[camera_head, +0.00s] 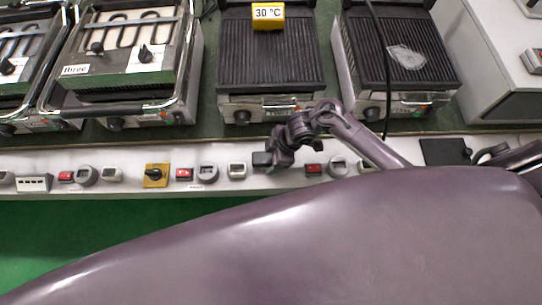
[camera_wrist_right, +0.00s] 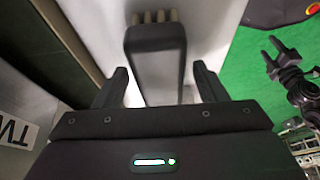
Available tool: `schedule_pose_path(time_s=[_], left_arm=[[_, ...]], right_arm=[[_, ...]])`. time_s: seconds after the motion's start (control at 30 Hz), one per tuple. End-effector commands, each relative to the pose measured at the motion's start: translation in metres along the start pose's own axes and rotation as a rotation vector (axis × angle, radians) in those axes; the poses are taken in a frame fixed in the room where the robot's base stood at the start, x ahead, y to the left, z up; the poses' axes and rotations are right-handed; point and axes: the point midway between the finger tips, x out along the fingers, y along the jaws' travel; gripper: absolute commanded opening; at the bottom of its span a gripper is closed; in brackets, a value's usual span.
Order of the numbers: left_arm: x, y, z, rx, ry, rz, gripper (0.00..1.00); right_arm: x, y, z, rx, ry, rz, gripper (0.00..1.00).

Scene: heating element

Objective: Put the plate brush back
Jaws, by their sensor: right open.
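In the right wrist view, a black flat-bodied thing with a row of tan tufts, which looks like the plate brush (camera_wrist_right: 155,50), lies ahead against the pale panel. Its near end reaches between the two fingers of my right gripper (camera_wrist_right: 160,68), which are apart with a gap on each side. In the head view my right gripper (camera_head: 270,158) is over the white control strip, in front of the ribbed grill; I cannot make out the brush there. My left gripper (camera_wrist_right: 270,53) shows at the right of the wrist view, its prongs apart and empty over green floor.
The white strip (camera_head: 135,188) carries red switches, grey sockets and a yellow knob plate (camera_head: 156,175). Behind it are a ribbed grill (camera_head: 270,60) with a yellow 30 °C block (camera_head: 268,15), another grill (camera_head: 405,70), and open-element units (camera_head: 125,50). Green floor lies in front.

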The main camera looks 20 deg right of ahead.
Motion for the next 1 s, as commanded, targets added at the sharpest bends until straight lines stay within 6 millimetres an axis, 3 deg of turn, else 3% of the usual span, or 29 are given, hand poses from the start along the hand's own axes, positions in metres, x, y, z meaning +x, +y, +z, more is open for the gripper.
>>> schedule_pose_path(time_s=[0.3,0.5,0.7,1.0], left_arm=[[-0.019,0.0,-0.002,0.0,0.0,0.0,0.55],[-0.025,0.0,-0.003,-0.001,0.001,0.0,0.55],[-0.027,0.0,-0.003,-0.001,0.001,0.0,0.55],[-0.027,0.0,-0.003,-0.002,0.001,0.0,0.55]], right_arm=[[-0.068,0.002,0.0,-0.003,-0.001,0.005,0.65],[-0.102,0.001,0.0,-0.001,0.0,0.003,0.65],[-0.115,0.0,0.0,0.0,-0.001,0.001,0.65],[-0.116,0.0,0.0,0.001,0.0,0.001,0.65]])
